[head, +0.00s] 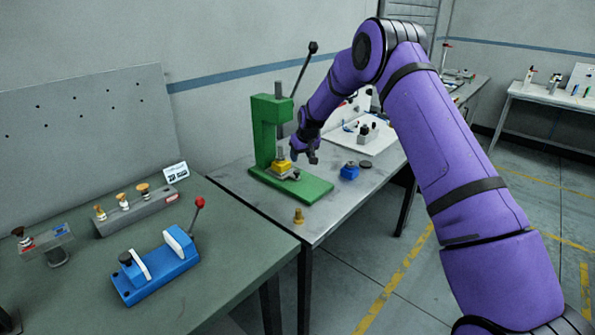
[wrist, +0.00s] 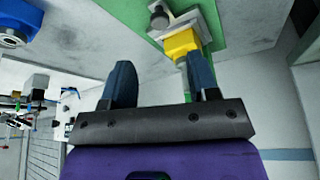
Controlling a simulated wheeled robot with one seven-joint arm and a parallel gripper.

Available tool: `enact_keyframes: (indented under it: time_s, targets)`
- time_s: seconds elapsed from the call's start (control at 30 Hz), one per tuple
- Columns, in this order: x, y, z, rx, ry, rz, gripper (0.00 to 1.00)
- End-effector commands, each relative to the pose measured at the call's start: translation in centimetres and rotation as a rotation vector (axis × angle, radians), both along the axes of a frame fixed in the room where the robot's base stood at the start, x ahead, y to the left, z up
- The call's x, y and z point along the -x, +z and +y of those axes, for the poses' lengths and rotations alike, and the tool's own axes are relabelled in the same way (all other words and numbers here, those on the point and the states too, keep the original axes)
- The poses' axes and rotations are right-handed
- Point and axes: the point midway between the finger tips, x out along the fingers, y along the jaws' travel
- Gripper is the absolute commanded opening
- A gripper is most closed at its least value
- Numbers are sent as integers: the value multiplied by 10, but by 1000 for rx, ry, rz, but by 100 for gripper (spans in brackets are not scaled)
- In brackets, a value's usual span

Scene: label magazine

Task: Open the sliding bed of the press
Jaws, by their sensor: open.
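The green press (head: 267,135) stands on the grey table, with a black-knobbed lever (head: 302,70) rising at its back. On its green base (head: 312,188) is a small grey sliding bed (head: 291,176) bearing a yellow block (head: 282,166). In the wrist view the bed (wrist: 193,22) shows a dark round knob (wrist: 158,17) on its end, with the yellow block (wrist: 182,42) beside it. My gripper (head: 314,158) is open and empty, just right of the yellow block in the head view. In the wrist view its fingers (wrist: 160,82) are apart, the right one overlapping the block's edge; I cannot tell if they touch.
A blue block (head: 349,172) and a dark disc (head: 365,164) lie right of the press. A brass piece (head: 298,216) stands near the table's front edge. A blue fixture (head: 160,268) with a red-knobbed lever is on the left bench.

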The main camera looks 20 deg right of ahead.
Motion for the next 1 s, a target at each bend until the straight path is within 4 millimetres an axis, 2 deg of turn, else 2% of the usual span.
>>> enact_keyframes:
  time_s: [0.3,0.5,0.7,0.97,1.0]
  targets:
    - [-21,-52,4,-1,0,2,55]
    - [-30,-75,5,0,0,0,55]
    - [-34,-84,6,0,0,0,55]
    - [-35,-85,6,0,0,0,55]
    - [-35,-85,6,0,0,0,50]
